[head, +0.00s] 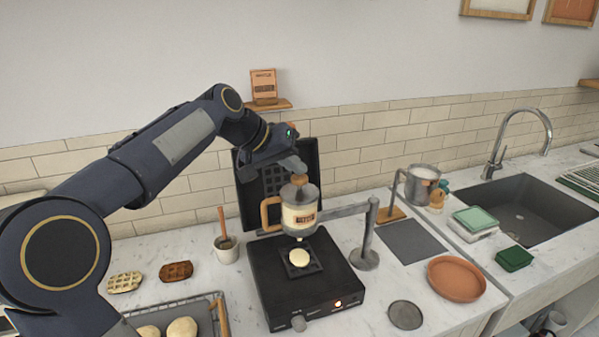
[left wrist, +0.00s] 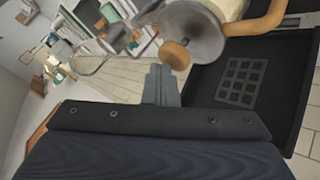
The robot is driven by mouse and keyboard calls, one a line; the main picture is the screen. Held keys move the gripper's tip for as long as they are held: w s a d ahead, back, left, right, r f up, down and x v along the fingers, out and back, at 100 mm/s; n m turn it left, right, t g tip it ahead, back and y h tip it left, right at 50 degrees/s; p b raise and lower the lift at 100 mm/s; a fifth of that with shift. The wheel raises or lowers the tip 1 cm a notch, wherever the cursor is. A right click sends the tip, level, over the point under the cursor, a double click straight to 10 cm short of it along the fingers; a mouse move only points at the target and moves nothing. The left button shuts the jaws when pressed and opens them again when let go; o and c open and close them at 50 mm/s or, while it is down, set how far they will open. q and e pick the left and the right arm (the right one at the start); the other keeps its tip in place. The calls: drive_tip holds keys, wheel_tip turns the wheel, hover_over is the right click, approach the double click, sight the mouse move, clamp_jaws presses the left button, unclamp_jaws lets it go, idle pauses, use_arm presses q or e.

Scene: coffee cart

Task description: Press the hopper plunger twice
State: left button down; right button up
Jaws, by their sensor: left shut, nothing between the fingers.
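The hopper (head: 300,217) is a cream cylinder with a label and a wooden side handle, held on a stand arm over the waffle iron (head: 305,285). Its plunger knob (head: 299,180) is wooden and sits on top of the grey lid; it also shows in the left wrist view (left wrist: 175,55). My left gripper (head: 292,163) is shut and empty, just above the knob; its fingertips also show in the left wrist view (left wrist: 161,72), very close to the knob. I cannot tell whether they touch. A round of pale batter (head: 299,257) lies on the iron's lower plate. My right gripper is not in view.
The iron's dark lid (head: 250,205) stands open behind the hopper. A metal stand post (head: 367,240) rises to its right. A cup with a wooden-handled tool (head: 227,250) stands left, and a terracotta plate (head: 456,279) lies right.

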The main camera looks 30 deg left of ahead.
sight(295, 177)
use_arm(q)
drive_tip(key=shift+r+p, duration=0.8)
drive_tip(key=shift+r, duration=0.2)
wheel_tip(295, 177, up, 5)
drive_tip(key=p, duration=0.4)
idle(2.2)
